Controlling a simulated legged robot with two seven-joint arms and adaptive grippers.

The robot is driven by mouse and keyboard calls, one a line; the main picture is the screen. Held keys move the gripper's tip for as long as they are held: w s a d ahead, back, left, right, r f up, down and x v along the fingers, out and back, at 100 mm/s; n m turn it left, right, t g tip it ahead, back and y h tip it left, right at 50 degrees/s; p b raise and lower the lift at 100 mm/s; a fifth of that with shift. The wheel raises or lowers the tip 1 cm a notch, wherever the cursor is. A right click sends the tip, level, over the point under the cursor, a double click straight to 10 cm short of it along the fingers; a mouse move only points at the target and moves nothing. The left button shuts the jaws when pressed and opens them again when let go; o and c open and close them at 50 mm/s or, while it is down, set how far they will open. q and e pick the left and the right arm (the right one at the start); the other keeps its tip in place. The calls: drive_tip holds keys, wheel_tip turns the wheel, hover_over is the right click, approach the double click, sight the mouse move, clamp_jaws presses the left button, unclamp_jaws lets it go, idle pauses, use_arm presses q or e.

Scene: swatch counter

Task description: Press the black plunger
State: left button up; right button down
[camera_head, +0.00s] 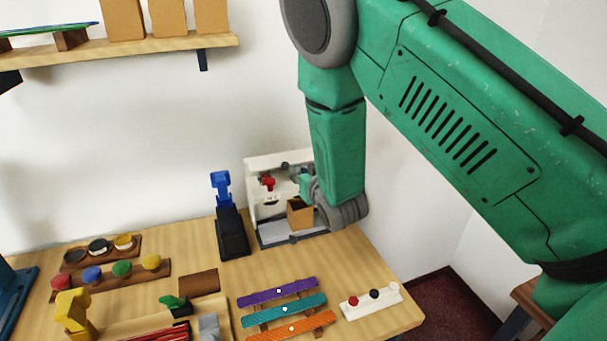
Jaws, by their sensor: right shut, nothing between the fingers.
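A small black knob (375,293) stands between a red knob (353,301) and a white knob (393,287) on a white bar (365,307) at the table's front right. Another black round top (98,246) sits between a brown one and a yellow one on a wooden strip at the left. I cannot tell which of these is the plunger. My right gripper (303,184) is shut and empty, in front of a white stand (252,190) at the back. It is away from both black tops. My arm partly hides the gripper and stand. My left gripper is not in view.
The stand holds a red part (268,183) and a tan box (299,213). A blue-topped black device (231,225) stands left of it. Purple (278,292), teal (285,309) and orange (292,328) strips lie in front. The tabletop (355,255) right of the stand is clear.

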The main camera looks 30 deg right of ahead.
wheel_tip(320, 180, up, 3)
drive_tip(key=shift+w+r+p, duration=0.1)
drive_tip(key=shift+w+p, duration=0.05)
drive_tip(key=shift+p, duration=0.45)
use_arm(q)
drive_tip(key=b, duration=0.1)
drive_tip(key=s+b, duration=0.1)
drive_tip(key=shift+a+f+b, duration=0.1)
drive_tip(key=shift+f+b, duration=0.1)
drive_tip(key=shift+b, duration=0.1)
use_arm(e)
drive_tip(key=f+v, duration=0.1)
drive_tip(key=v, duration=0.9)
drive_tip(key=shift+s, duration=0.2)
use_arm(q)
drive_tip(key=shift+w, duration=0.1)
use_arm(e)
drive_tip(key=shift+a+r, duration=0.1)
drive_tip(key=shift+a, duration=0.05)
